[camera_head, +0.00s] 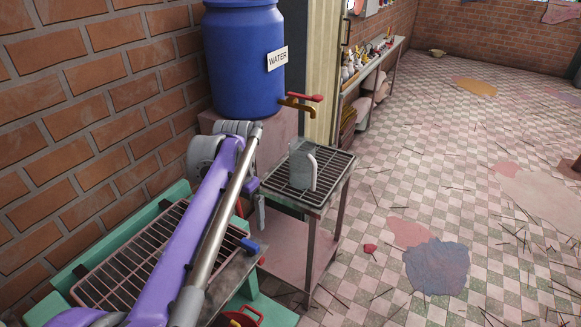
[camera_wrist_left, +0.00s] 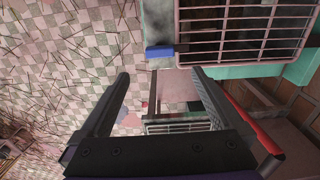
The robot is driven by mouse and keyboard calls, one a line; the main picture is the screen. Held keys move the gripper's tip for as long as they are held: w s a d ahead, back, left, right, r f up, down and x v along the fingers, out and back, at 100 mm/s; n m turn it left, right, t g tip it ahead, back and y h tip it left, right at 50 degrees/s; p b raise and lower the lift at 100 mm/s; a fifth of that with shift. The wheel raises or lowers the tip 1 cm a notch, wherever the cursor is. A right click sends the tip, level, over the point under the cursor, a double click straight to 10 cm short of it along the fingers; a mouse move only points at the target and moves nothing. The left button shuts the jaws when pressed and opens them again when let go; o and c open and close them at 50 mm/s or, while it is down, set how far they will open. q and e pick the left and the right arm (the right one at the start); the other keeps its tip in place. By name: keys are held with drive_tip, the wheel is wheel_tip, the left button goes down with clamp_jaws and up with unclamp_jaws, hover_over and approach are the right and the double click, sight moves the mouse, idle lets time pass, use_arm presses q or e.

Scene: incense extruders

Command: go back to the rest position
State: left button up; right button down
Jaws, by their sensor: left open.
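My left arm, purple and grey, reaches up from the lower left of the head view. In that view its gripper is mostly hidden behind the arm. In the left wrist view my left gripper (camera_wrist_left: 160,76) shows two dark fingers spread wide, with nothing between them. It hangs above the floor and grated stands, touching none that I can make out. A red bar (camera_wrist_left: 252,122) shows beside the right finger; what it belongs to is unclear. My right gripper is in neither view.
A grey metal jug (camera_head: 302,166) stands on a small grated table (camera_head: 320,203) below the brass tap (camera_head: 297,104) of a blue water barrel (camera_head: 240,60). A green stand with a grate (camera_head: 125,270) lies under my arm. The tiled floor at right is mostly open, with scattered sticks.

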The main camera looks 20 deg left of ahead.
use_arm(q)
drive_tip(key=s+d+f+t+p, duration=0.1)
drive_tip(key=s+d+f, duration=0.3)
drive_tip(key=s+d, duration=0.4)
drive_tip(key=s+d+f+t+p, duration=0.2)
drive_tip(key=s+d+f+t, duration=0.2)
drive_tip(key=s+d, duration=0.4)
drive_tip(key=shift+s+f+n, duration=0.15)
drive_tip(key=shift+f+n, duration=0.25)
drive_tip(key=shift+f, duration=0.05)
